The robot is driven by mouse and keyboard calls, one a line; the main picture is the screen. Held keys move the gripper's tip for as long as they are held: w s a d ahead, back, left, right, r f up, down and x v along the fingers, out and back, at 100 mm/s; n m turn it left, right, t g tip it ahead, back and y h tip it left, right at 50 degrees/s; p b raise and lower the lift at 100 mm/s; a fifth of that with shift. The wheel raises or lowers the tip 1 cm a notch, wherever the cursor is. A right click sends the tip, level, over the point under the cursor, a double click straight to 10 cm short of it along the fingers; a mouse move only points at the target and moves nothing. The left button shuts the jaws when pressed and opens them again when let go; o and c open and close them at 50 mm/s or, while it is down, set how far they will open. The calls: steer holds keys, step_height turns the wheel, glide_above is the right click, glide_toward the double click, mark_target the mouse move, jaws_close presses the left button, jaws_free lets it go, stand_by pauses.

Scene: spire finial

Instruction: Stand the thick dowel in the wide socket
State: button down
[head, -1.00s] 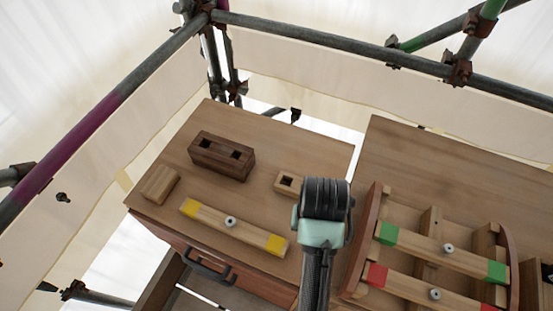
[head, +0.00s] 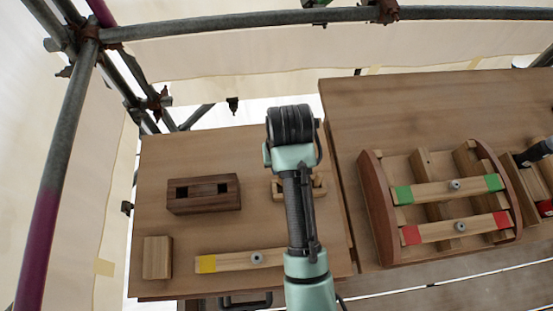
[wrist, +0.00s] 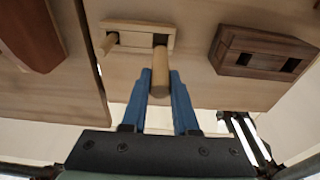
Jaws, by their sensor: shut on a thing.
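My gripper (wrist: 161,82) has blue fingers closed on the thick dowel (wrist: 160,75), a light wooden peg, in the wrist view. The dowel's far end is close to a dark socket opening (wrist: 160,40) in a pale wooden block (wrist: 135,28). Part of that opening shows beyond the dowel; I cannot tell whether they touch. A thinner dowel (wrist: 108,42) stands at the block's other hole. In the head view the pale block (head: 318,187) is partly hidden behind my arm, and my fingers and the held dowel are hidden.
A dark wooden block (head: 204,203) with two square holes lies left of the pale block. A small wooden block (head: 157,258) and a yellow-ended bar (head: 232,261) lie nearer. A rack (head: 372,205) with green- and red-ended bars stands right. Scaffold tubes (head: 230,26) run behind.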

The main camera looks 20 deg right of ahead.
step_height(320, 180, down, 3)
steer(key=shift+s+r, duration=0.1)
steer(key=shift+s, duration=0.05)
steer(key=shift+f, duration=2.3)
steer(key=shift+f, duration=0.15)
steer(key=c, duration=0.7)
jaws_free()
steer(key=r, duration=0.4)
steer(key=s+r, duration=0.1)
steer(key=r, duration=0.7)
steer(key=shift+s+a+r, duration=0.1)
steer(key=shift+s+a, duration=0.15)
